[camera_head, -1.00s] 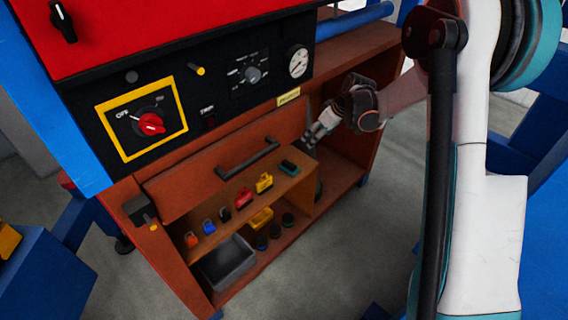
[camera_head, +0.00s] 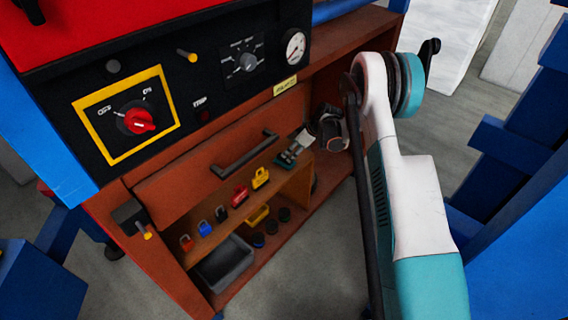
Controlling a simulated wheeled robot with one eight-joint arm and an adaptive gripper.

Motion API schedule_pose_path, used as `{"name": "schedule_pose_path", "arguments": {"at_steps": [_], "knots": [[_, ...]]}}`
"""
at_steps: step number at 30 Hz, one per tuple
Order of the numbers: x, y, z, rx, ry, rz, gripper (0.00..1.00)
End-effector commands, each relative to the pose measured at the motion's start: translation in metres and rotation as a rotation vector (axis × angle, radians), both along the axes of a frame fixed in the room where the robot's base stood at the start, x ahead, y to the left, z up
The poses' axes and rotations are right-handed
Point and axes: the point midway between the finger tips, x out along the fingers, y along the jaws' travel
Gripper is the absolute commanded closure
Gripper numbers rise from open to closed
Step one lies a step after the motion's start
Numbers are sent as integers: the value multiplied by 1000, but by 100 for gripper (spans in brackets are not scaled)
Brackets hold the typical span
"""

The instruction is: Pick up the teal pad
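The teal pad (camera_head: 285,160) is a small dark teal block at the right end of the upper shelf, in the head view. My gripper (camera_head: 294,150) reaches in from the right, and its pale fingers are right at the pad, overlapping it in the picture. I cannot tell whether they touch the pad or stand just above it. The fingers are too small to show whether they are open or closed on it.
A row of padlocks, with a yellow one (camera_head: 261,177) and a red one (camera_head: 240,195), stands left of the pad. A grey bin (camera_head: 224,262) and dark round pieces are on the lower shelf. A flap with a black handle (camera_head: 245,155) is above the shelf.

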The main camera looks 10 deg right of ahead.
Motion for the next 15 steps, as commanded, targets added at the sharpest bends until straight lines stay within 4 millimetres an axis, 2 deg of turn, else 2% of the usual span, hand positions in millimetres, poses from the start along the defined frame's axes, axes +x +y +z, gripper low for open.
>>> {"name": "schedule_pose_path", "arguments": {"at_steps": [3, 11, 15], "knots": [[6, 6, -16, -1, -1, 0, 28], [10, 11, -27, -1, -1, 0, 28], [14, 16, -42, -1, -1, 0, 28]]}}
